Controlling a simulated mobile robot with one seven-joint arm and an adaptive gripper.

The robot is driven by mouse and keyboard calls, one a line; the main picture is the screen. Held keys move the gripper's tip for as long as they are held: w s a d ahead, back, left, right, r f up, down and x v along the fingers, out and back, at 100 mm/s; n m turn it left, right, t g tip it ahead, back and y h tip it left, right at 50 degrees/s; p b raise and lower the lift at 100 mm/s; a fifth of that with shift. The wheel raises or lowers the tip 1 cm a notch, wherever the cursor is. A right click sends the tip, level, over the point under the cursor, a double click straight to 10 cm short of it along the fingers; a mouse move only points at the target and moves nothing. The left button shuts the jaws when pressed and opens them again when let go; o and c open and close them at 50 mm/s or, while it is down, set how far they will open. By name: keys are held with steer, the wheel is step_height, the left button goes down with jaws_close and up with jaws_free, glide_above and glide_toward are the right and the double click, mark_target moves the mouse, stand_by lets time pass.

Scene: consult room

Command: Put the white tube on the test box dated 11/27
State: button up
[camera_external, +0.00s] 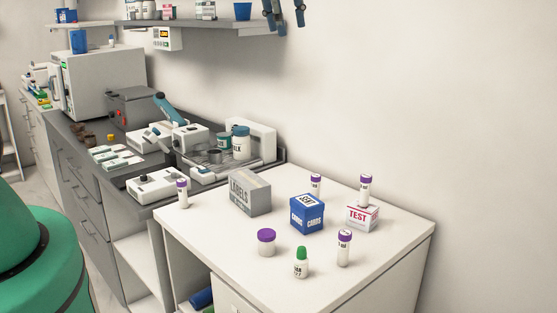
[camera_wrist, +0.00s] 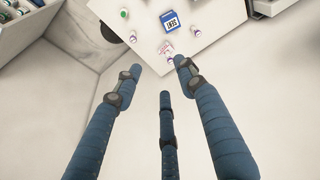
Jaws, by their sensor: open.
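A small white box marked TEST in red (camera_external: 361,217) stands at the right of the white table; its date is too small to read. A white tube with a purple cap (camera_external: 366,188) shows upright at this box; I cannot tell whether it stands on it or behind it. Other purple-capped white tubes stand at the table's front right (camera_external: 344,248), behind the blue box (camera_external: 316,185) and at the far left corner (camera_external: 182,193). My gripper (camera_external: 285,14) is open and empty, high above the table by the shelf. In the wrist view its blue fingers (camera_wrist: 160,78) are spread.
A wall shelf (camera_external: 215,27) is beside my gripper. A dark counter (camera_external: 75,138) with equipment lies left.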

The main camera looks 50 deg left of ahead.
steer(key=s+a+r+t, duration=0.1)
steer(key=s, duration=1.3)
steer(key=s+a+r+m+t, duration=0.1)
steer(key=s, duration=1.4)
steer(key=shift+a+t, duration=0.15)
steer(key=shift+t, duration=0.15)
steer(key=shift+f, duration=0.15)
step_height(320, 180, down, 17)
steer(key=b, duration=1.6)
steer(key=shift+r+b, duration=0.2)
steer(key=shift+b, duration=0.2)
